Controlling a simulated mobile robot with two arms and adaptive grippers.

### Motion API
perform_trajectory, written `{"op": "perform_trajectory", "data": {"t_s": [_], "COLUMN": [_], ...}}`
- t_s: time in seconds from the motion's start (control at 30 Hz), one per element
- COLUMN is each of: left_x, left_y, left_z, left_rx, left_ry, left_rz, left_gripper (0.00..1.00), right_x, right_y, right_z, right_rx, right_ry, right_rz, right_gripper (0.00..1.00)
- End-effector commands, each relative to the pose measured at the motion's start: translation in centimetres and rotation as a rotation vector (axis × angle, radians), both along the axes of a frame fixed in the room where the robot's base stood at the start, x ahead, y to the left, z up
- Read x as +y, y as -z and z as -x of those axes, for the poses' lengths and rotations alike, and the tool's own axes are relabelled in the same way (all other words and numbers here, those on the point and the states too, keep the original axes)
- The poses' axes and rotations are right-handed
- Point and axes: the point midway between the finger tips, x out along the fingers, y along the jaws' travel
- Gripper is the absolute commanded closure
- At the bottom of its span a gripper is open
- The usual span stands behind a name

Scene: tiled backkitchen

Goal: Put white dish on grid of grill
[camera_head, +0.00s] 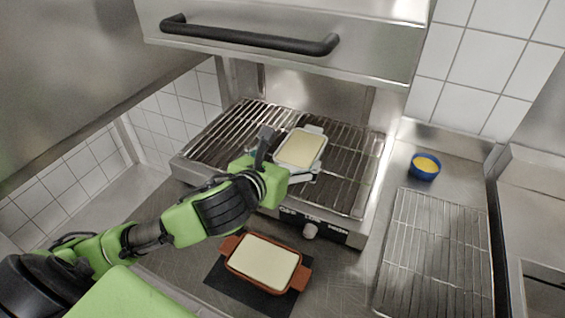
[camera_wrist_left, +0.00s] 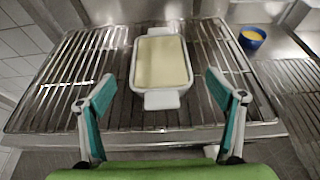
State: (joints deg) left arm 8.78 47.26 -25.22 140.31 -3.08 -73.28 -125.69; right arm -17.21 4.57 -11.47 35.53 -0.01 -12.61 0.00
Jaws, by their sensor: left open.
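The white dish (camera_head: 301,149) with pale yellow contents rests on the grid of the grill (camera_head: 345,160), near the middle. In the left wrist view the white dish (camera_wrist_left: 161,100) lies flat on the grid (camera_wrist_left: 70,72), with its near handle toward me. My left gripper (camera_head: 290,168) is at the grill's front edge, just short of the dish. In the left wrist view its two fingers (camera_wrist_left: 160,105) are spread wide, one on each side of the near handle and apart from it. My right gripper is not in view.
A brown dish (camera_head: 264,262) with pale contents sits on a dark mat on the counter in front of the grill. A blue bowl (camera_head: 425,168) with yellow contents and a wire rack (camera_head: 436,250) are on the right. The grill hood's black handle (camera_head: 250,36) is above.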

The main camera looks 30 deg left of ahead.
Motion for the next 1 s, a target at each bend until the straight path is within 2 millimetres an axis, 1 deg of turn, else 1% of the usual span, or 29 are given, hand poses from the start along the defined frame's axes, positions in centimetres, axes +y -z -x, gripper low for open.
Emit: {"op": "perform_trajectory", "data": {"t_s": [0.03, 0.07, 0.2, 0.27, 0.87, 1.0], "left_x": [0.0, 0.0, -0.1, -0.1, -0.1, -0.1], "left_y": [-0.6, -0.8, -1.0, -1.1, -1.0, -1.0], "left_z": [0.8, 1.1, 2.2, 2.4, 2.5, 2.5], "left_rx": [0.005, 0.005, 0.004, 0.002, 0.001, 0.001], "left_ry": [0.000, 0.000, 0.000, 0.000, -0.001, -0.001], "left_rz": [-0.003, -0.003, -0.001, -0.001, 0.001, 0.001], "left_gripper": [0.15, 0.15, 0.15, 0.15, 0.15, 0.15], "right_x": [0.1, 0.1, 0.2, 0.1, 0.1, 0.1], "right_y": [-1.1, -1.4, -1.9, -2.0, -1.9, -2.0], "right_z": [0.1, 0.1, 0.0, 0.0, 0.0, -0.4], "right_rx": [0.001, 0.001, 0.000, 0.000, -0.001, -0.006], "right_ry": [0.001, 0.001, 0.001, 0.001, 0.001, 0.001], "right_rz": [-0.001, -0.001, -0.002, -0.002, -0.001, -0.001], "right_gripper": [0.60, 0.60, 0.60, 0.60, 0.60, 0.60]}}
